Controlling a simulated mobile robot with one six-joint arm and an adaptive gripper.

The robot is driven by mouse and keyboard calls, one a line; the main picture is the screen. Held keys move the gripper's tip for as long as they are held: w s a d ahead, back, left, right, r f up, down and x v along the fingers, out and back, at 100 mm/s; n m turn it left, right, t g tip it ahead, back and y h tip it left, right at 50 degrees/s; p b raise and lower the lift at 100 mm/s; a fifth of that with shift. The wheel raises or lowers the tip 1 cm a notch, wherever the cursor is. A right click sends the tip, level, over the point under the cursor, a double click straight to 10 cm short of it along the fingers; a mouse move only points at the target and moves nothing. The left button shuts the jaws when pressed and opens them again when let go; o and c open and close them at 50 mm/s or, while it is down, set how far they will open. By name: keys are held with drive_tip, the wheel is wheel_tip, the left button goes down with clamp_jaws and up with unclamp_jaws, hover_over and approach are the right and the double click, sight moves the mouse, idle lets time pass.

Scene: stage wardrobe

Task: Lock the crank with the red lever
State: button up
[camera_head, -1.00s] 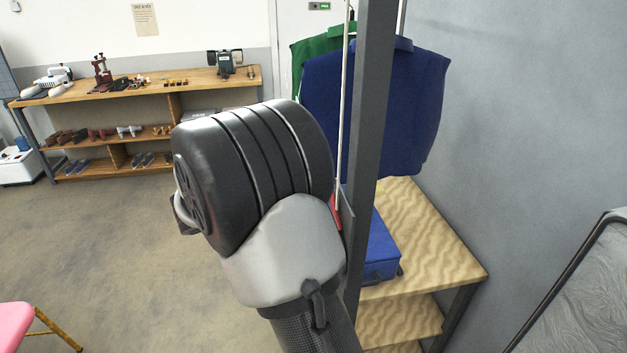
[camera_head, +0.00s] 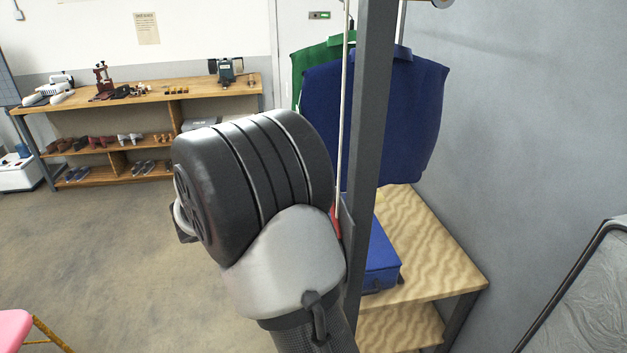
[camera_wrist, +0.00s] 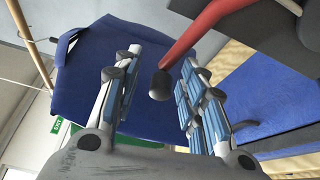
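The red lever (camera_wrist: 194,36) comes down from the upper right in the wrist view and ends in a black knob (camera_wrist: 160,86). My gripper (camera_wrist: 161,60) is open, and the knob end lies between its two blue-padded fingers with gaps showing on both sides. In the head view a small red part (camera_head: 337,222) shows beside the grey post, mostly hidden by my arm. My gripper is hidden there behind my own wrist. A dark grey housing (camera_wrist: 262,32) with a silver piece stands by the lever in the wrist view. I cannot make out the crank clearly.
A grey upright post (camera_head: 371,130) and a pale rope (camera_head: 344,110) stand close by my arm. Blue (camera_head: 375,115) and green garments (camera_head: 312,65) hang behind. A blue case (camera_head: 381,265) sits on a wooden step (camera_head: 430,250).

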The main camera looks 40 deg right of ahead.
drive_tip(key=w+a, duration=0.1)
drive_tip(key=a, duration=1.1)
drive_tip(key=shift+w+r, duration=0.3)
drive_tip(key=shift+w, duration=0.1)
drive_tip(key=shift+d, duration=0.1)
drive_tip(key=s+a+f+y, duration=0.25)
drive_tip(key=s+y, duration=0.65)
drive_tip(key=s, duration=0.6)
drive_tip(key=s+a+f+t+y, duration=0.2)
drive_tip(key=s+a+t+y, duration=0.1)
drive_tip(key=a, duration=0.3)
drive_tip(key=s+a+f+t+y, duration=0.2)
drive_tip(key=s+a+t+y, duration=0.2)
drive_tip(key=a, duration=0.3)
drive_tip(key=shift+a+f+y, duration=0.15)
drive_tip(key=shift+f+y, duration=0.15)
drive_tip(key=shift+y, duration=0.4)
drive_tip(key=shift+c, duration=0.2)
drive_tip(key=shift+c, duration=0.4)
